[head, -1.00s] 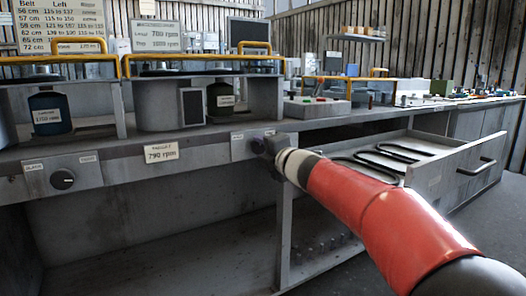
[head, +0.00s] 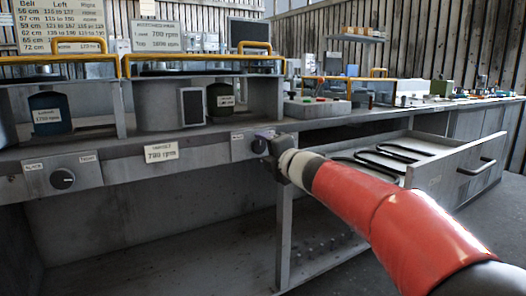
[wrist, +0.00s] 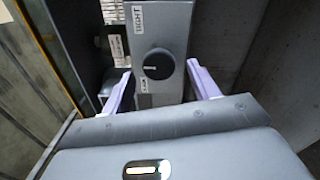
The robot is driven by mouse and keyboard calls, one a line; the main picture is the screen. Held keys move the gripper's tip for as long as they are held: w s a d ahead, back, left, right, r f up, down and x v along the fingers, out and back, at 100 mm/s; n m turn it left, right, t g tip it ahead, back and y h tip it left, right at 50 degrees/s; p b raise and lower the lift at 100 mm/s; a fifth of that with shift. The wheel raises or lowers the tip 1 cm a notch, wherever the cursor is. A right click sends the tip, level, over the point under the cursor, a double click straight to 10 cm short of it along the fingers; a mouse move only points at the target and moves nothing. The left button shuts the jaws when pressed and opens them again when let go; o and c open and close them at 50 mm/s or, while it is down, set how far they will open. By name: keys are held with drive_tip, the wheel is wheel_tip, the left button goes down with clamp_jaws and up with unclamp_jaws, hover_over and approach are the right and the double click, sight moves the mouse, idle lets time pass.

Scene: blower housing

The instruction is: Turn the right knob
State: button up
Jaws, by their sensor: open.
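The right knob (wrist: 158,64) is round and black with a pale pointer line, on a grey panel (wrist: 172,22) with white labels. In the wrist view its pointer lies roughly crosswise to the panel's length. In the head view the right knob (head: 259,146) shows as a dark disc just left of my gripper (head: 270,142), partly hidden by it. In the wrist view my gripper (wrist: 159,67) is open, with one pale purple finger on each side of the knob. A gap shows between each finger and the knob, and nothing is held.
A left knob (head: 63,178) sits on the same bench front, with a sign reading 790 rpm (head: 161,152) between them. The space under the bench is mostly free.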

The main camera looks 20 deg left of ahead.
drive_tip(key=v, duration=0.6)
drive_tip(key=shift+s+d, duration=0.15)
